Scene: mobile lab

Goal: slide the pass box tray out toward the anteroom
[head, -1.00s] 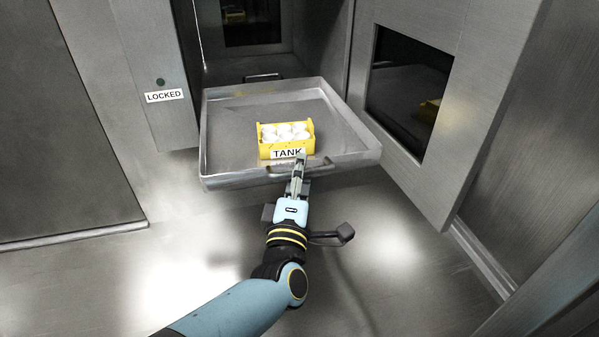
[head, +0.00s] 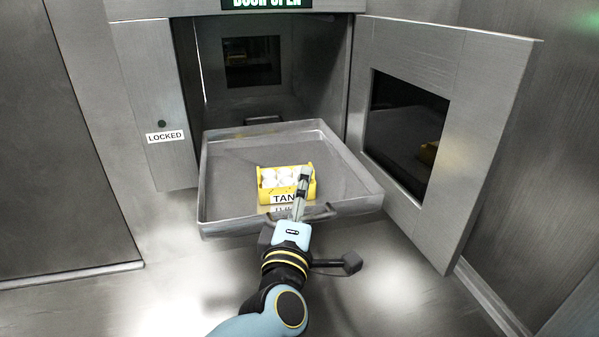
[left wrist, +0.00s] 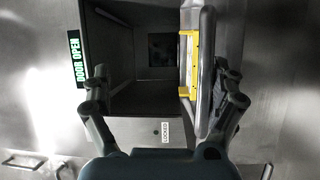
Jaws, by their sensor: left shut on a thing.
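The pass box tray (head: 230,213) is a shallow metal pan that sticks out of the open pass box. A yellow carrier (head: 264,184) labelled TANK, holding several white round items, sits in it near the front. My left gripper (head: 304,180) is at the tray's front handle (head: 326,212) and shut on it. Its fingers overlap the carrier's right side in the head view. In the left wrist view the handle (left wrist: 206,75) runs beside the right finger, and the exact finger contact is unclear. My right gripper is not in view.
The pass box door (head: 455,130) with a dark window stands open at the right. A panel with a LOCKED label (head: 165,137) is at the left. A DOOR OPEN sign (head: 267,3) is above the opening. The floor in front is clear.

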